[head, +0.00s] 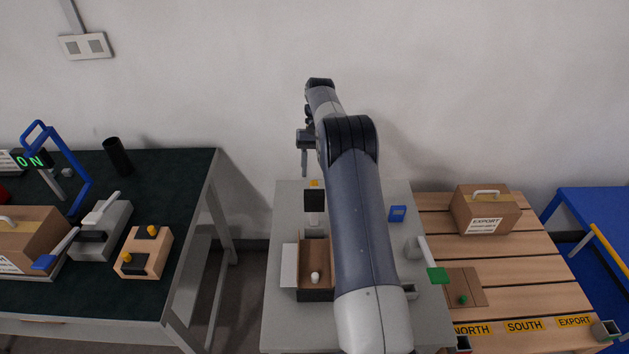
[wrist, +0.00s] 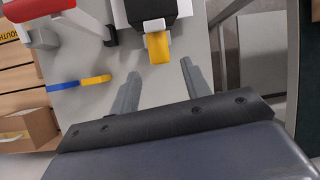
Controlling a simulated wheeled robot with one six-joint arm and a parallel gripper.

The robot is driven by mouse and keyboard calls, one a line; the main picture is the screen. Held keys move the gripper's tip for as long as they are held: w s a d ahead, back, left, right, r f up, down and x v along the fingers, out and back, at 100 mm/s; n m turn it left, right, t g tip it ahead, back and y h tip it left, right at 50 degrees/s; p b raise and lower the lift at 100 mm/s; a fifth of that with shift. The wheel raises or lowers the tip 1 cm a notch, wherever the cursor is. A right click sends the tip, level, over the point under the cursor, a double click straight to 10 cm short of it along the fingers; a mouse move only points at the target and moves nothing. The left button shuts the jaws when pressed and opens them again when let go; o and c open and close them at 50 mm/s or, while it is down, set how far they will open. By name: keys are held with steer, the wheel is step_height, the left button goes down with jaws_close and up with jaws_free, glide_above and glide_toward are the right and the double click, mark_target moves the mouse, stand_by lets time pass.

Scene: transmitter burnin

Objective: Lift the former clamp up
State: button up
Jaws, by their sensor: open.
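My gripper (head: 304,174) is open and empty, pointing down above the back of the grey table. In the wrist view its fingers (wrist: 160,70) stand apart, with a black block with a yellow tab (wrist: 158,46) just beyond and between them. That block also shows in the head view (head: 314,199), on a pale upright behind the open brown box (head: 316,262). A red-handled lever (wrist: 72,20) shows in the wrist view. I cannot tell for certain which part is the former clamp.
At right are a slatted pallet (head: 540,262) and an export carton (head: 485,207). The dark bench (head: 185,180) at left holds fixtures. My arm hides part of the table.

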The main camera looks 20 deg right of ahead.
mark_target(314, 183)
steer(key=shift+v, duration=1.2)
steer(key=shift+f, duration=0.15)
steer(key=shift+p+x, duration=0.85)
steer(key=shift+x, duration=2.7)
steer(key=shift+s+a, duration=0.15)
steer(key=shift+s, duration=0.05)
steer(key=shift+w, duration=0.15)
